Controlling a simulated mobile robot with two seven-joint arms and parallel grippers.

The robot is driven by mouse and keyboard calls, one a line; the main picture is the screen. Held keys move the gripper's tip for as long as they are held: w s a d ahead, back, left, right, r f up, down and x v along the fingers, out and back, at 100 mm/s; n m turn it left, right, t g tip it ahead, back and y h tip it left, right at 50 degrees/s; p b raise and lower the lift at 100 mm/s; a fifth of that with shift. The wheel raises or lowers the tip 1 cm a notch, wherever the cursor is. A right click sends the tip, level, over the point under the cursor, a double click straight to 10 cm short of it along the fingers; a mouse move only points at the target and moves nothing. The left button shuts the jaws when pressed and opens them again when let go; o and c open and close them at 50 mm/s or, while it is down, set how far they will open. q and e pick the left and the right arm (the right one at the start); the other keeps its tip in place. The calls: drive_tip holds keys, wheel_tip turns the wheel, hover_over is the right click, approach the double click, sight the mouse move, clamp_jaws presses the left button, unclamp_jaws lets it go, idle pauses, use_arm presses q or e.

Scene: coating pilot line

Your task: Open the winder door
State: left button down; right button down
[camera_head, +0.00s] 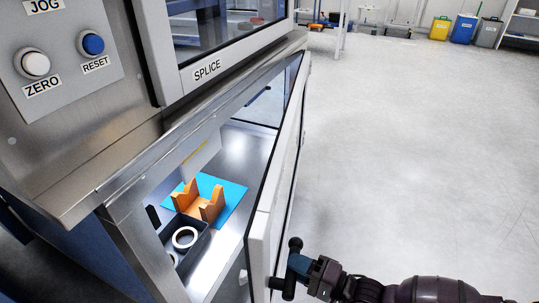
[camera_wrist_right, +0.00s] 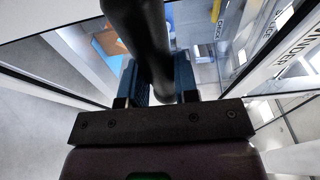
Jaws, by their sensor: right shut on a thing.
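The winder door (camera_head: 259,235), a pale frame with a glass pane, stands partly open on the cabinet below the SPLICE panel. The lit inside of the cabinet shows through the gap. My right gripper (camera_head: 297,266) is at the door's outer face, shut on its dark bar handle (camera_head: 295,244). In the right wrist view the black handle (camera_wrist_right: 140,35) passes between the blue fingers of the gripper (camera_wrist_right: 155,82), which partly hide it. My left gripper is not in view.
Inside the cabinet, an orange cradle (camera_head: 211,205) stands on a blue mat (camera_head: 232,191), beside a dark tray (camera_head: 196,246) with white rings. A button panel (camera_head: 105,75) is at upper left. The floor (camera_head: 420,160) right of the door is clear; bins (camera_head: 464,28) stand far back.

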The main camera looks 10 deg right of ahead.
drive_tip(key=shift+d+r, duration=0.25)
drive_tip(key=shift+d, duration=0.15)
drive_tip(key=s+d+n+g+y, duration=0.1)
drive_tip(key=s+d, duration=0.2)
drive_tip(key=d, duration=0.6)
drive_tip(key=shift+d+g, duration=0.25)
drive_tip(key=shift+g, duration=0.05)
idle(0.3)
drive_tip(key=shift+f, duration=0.1)
drive_tip(key=s+d+n+g+y, duration=0.1)
drive_tip(key=d, duration=0.8)
drive_tip(key=shift+s+d+n+g, duration=0.3)
drive_tip(key=shift+s+d, duration=0.05)
drive_tip(key=shift+d, duration=0.05)
drive_tip(key=c, duration=0.9)
unclamp_jaws()
drive_tip(key=shift+o, duration=0.6)
drive_tip(key=shift+s+f, duration=0.15)
drive_tip(key=shift+f, duration=0.1)
